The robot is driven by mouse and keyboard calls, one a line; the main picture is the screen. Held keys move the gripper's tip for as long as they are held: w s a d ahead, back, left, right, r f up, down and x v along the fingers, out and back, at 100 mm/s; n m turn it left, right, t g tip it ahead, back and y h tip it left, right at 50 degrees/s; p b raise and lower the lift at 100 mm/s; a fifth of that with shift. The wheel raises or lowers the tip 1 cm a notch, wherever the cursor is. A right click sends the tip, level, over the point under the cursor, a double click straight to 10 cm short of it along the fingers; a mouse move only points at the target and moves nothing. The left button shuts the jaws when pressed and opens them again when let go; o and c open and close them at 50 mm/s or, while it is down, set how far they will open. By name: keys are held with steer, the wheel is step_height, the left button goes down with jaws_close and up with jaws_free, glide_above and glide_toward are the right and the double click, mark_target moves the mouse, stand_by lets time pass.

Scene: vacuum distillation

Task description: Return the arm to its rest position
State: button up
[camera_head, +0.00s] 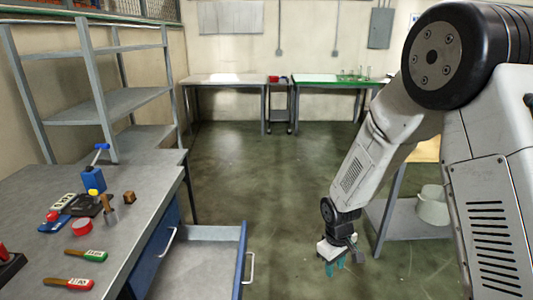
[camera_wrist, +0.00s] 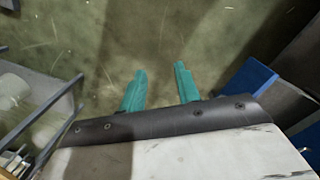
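My arm reaches down on the right of the head view, with my gripper (camera_head: 335,264) low over the open floor. In the wrist view, the two teal fingers of my gripper (camera_wrist: 160,88) stand apart with bare floor between them. Nothing is held. The fingers touch nothing that I can see.
A grey workbench (camera_head: 40,192) with several tools stands at the left, its drawer (camera_head: 200,262) pulled open toward the floor area. A grey shelf rack (camera_head: 120,100) stands behind it. A cart with a white bucket (camera_head: 433,205) is right of my arm. The middle floor (camera_head: 270,170) is clear.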

steer(key=s+d+r+m, duration=0.3)
steer(key=s+r, duration=1.1)
steer(key=r, duration=0.1)
steer(key=s+d+r+m+t, duration=0.1)
steer(key=s+d+r+m, duration=0.2)
steer(key=s+r, duration=1)
steer(key=shift+s+d+r+m+t+y, duration=0.3)
steer(key=shift+s+d+r+m+y, duration=0.1)
steer(key=shift+r, duration=0.85)
steer(key=shift+a, duration=0.1)
